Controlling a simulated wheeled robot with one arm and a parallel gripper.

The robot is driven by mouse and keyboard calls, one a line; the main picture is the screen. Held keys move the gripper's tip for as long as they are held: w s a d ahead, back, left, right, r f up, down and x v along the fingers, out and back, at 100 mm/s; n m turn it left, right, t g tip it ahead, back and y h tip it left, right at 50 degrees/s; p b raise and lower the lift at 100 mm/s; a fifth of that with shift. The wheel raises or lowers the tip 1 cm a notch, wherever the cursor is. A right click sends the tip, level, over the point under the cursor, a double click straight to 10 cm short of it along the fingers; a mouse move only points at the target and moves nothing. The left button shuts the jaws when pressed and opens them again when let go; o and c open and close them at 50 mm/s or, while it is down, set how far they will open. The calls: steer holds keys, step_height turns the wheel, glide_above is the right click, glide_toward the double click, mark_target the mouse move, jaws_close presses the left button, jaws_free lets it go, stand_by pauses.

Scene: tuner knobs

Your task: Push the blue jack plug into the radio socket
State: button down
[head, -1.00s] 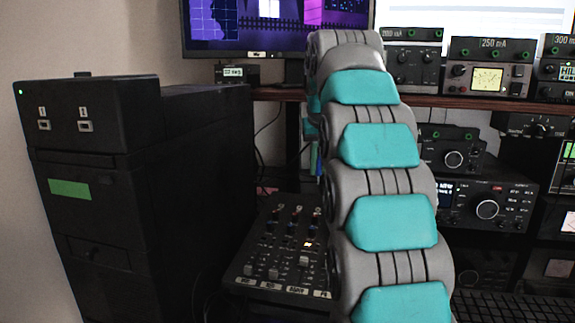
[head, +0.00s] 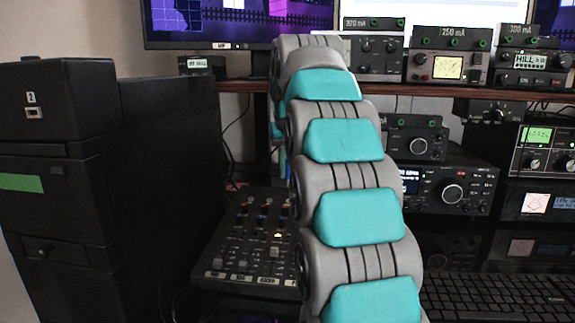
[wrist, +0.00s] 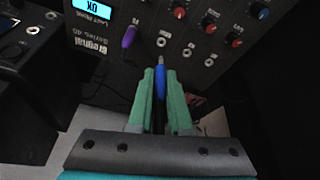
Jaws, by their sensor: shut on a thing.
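In the wrist view my gripper (wrist: 160,73) has its two green fingers shut on the blue jack plug (wrist: 160,84). The plug's silver tip points up the picture toward the dark radio panel (wrist: 185,82). The tip is just below a round socket (wrist: 162,42), with a small gap seeming to show between them. Another socket (wrist: 188,53) lies to the right, and a further one (wrist: 209,62) beyond it. A purple plug (wrist: 129,37) stands at the panel to the left. In the head view my arm hides the gripper and the blue plug.
The panel has a lit display (wrist: 95,10) and red and blue knobs (wrist: 233,40). In the head view a black tower (head: 60,200) stands left, a mixer (head: 245,250) lies beside my arm, and a keyboard (head: 490,300) lies at lower right. Stacked radios (head: 450,190) fill the right.

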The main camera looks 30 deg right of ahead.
mark_target(288, 187)
steer(key=shift+w+f+b, duration=0.1)
steer(key=shift+f+b, duration=0.4)
steer(key=shift+f, duration=0.8)
steer(key=shift+w+d+f+b, duration=0.15)
steer(key=shift+f+b, duration=0.35)
steer(key=shift+f, duration=1.35)
stand_by(1.2)
steer(key=c, duration=0.8)
jaws_free()
steer(key=shift+o, duration=0.2)
steer(key=v, duration=0.7)
steer(key=shift+r, duration=0.35)
steer(key=shift+s, duration=0.25)
